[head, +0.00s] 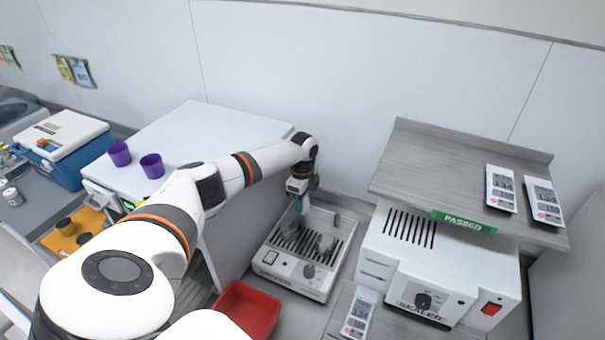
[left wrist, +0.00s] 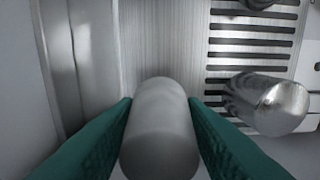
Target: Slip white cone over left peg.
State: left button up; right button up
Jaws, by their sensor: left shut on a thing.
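My left gripper (head: 299,204) hangs over the back left part of a white device with a slotted top (head: 342,263). In the left wrist view its green fingers (left wrist: 160,135) are shut on a smooth, matte, rounded piece, which I take for the white cone (left wrist: 160,125); it looks grey in shade. Its far end and any contact below are hidden. A shiny metal peg (left wrist: 270,103) stands to its right, apart from it. A darker rounded peg shows at the top edge (left wrist: 258,3). I cannot tell which is the left peg. My right gripper is not in view.
A red bin (head: 246,309) stands in front of the device. A sealer (head: 440,275) under a grey shelf stands to the right. Two purple cups (head: 151,165) stand on the white cabinet at left. The wall is close behind the device.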

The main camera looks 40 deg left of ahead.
pick_arm(q)
jog(key=shift+r, duration=0.1)
dwell(0.3)
jog(key=shift+r+p, duration=0.65)
dwell(0.4)
jog(key=shift+f, duration=0.1)
jog(key=o, duration=0.7)
jog(key=shift+c, duration=0.2)
jog(key=shift+r+p, duration=0.85)
jog(key=shift+r, duration=4.65)
